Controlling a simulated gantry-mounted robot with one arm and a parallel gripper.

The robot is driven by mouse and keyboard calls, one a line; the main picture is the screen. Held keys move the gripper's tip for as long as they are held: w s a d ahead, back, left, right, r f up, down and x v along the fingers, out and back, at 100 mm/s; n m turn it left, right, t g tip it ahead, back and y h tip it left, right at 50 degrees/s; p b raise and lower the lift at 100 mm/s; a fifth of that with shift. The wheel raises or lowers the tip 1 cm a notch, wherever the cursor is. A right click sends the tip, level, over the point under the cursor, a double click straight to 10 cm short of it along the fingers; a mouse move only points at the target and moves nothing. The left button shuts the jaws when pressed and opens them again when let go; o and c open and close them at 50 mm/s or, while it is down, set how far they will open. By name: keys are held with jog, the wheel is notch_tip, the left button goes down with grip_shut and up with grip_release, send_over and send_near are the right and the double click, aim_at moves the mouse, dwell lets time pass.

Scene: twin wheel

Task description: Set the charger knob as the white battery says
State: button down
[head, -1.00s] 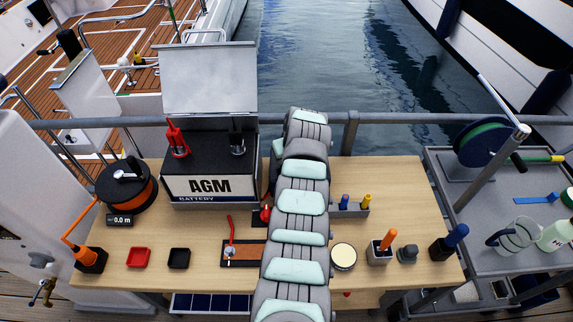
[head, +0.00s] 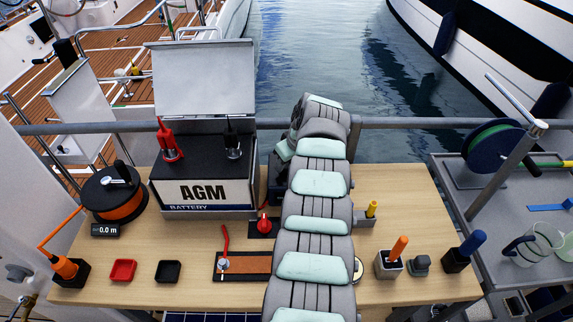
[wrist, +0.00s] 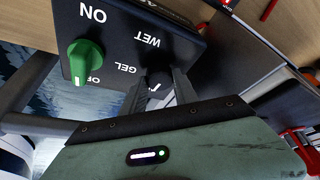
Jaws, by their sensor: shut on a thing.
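The white battery (head: 203,194) stands at the back left of the bench, with a black top and "AGM" on its front. In the wrist view, the dark charger panel (wrist: 112,40) appears turned over, with the words ON, WET and GEL readable. A green switch knob (wrist: 83,58) sits between ON and OFF, its white mark toward OFF. My gripper (wrist: 157,88) is shut on the dark charger knob (wrist: 158,82), below WET and right of GEL. In the head view my arm hides the gripper.
Red terminal clamp (head: 169,147) and black clamp (head: 232,143) stand on the battery. A cable reel (head: 115,194), red tray (head: 123,270), black tray (head: 168,271) and orange-handled tool (head: 398,250) are on the bench. A rail runs behind it, with water beyond.

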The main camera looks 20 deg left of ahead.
dwell(0.3)
jog(key=c, duration=0.9)
grip_release()
jog(key=shift+c, duration=0.2)
jog(key=shift+d+r, duration=0.25)
jog(key=shift+r, duration=0.2)
jog(key=p+v, duration=0.1)
jog(key=v, duration=0.8)
jog(key=shift+r, duration=0.4)
jog(key=shift+s, duration=0.1)
